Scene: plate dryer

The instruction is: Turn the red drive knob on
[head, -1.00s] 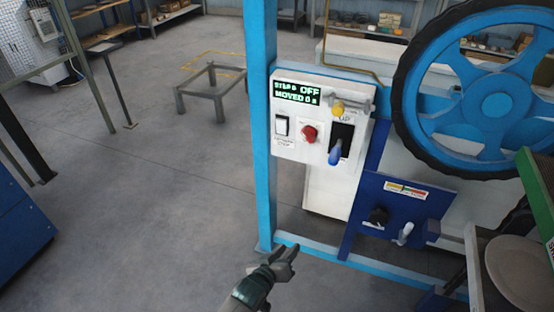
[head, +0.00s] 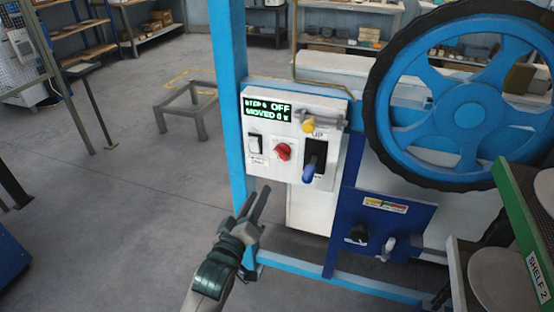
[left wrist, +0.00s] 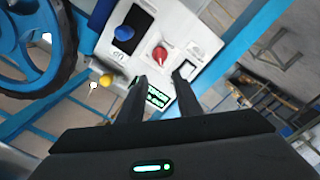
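The red drive knob (head: 283,152) sits on the white control panel (head: 262,177), right of a white rocker switch (head: 255,144) and left of a blue-handled lever (head: 309,171). My left gripper (head: 257,203) is open and empty, below and left of the knob and in front of the blue post. In the left wrist view the knob (left wrist: 160,54) lies ahead of the two parted fingers (left wrist: 158,84), apart from them. My right gripper is not in view.
A yellow knob (head: 308,126) is at the panel's upper right. A blue post (head: 228,80) stands at its left. A large blue wheel (head: 472,103) is to the right, above a dark blue lower panel (head: 385,217). Open floor lies to the left.

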